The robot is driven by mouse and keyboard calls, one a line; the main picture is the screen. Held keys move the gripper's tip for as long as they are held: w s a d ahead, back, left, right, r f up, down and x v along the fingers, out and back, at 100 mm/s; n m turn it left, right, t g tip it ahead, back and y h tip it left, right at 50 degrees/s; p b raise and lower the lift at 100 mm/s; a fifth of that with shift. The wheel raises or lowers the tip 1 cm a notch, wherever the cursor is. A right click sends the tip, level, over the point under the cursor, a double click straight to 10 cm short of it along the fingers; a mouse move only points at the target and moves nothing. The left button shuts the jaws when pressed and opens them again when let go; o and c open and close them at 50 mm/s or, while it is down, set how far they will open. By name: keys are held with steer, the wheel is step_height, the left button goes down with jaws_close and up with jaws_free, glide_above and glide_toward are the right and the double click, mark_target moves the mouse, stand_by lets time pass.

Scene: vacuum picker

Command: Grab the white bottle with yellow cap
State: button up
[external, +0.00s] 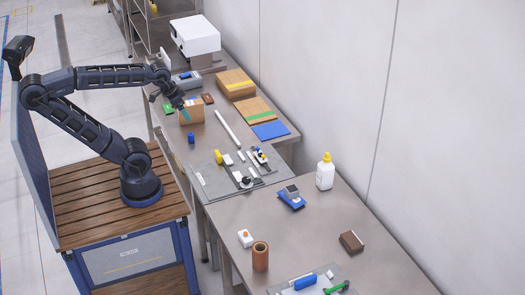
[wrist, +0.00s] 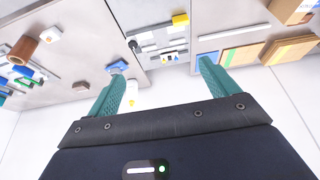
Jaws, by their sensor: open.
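The white bottle with a yellow cap (external: 325,175) stands upright on the near table, close to the wall, in the external view. In the external view my gripper (external: 182,100) hangs over the far table by a cardboard box, well away from the bottle to the upper left.
A blue and grey device (external: 291,198) lies left of the bottle. A grey mat (external: 215,181) with several small parts lies between.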

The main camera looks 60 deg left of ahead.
steer(key=w+d+r+m+g+h, duration=0.1)
steer(key=w+d+m, duration=0.2)
steer(key=w, duration=0.7)
steer(key=w+d+r+m+g+h, duration=0.1)
steer(key=w+d+m, duration=0.2)
steer(key=w, duration=0.7)
steer(key=w+d+r+m+h, duration=0.1)
steer(key=w+d+m, duration=0.2)
steer(key=w, duration=0.7)
steer(key=m+g+h, duration=0.2)
steer(key=m+g, duration=0.1)
steer(key=m, duration=0.7)
glide_above(327, 162)
steer(key=w+a, duration=0.2)
steer(key=a, duration=0.4)
step_height(327, 162, down, 20)
steer(key=r, duration=0.1)
steer(key=shift+y, duration=0.3)
steer(key=x, duration=0.5)
steer(key=shift+d+f, duration=0.25)
steer(key=shift+f, duration=0.05)
steer(key=shift+s+x, duration=0.2)
steer(key=shift+x, duration=1.1)
steer(key=shift+s+x, duration=0.2)
steer(key=shift+x, duration=1.15)
steer(key=shift+w, duration=0.1)
steer(key=c, duration=1.8)
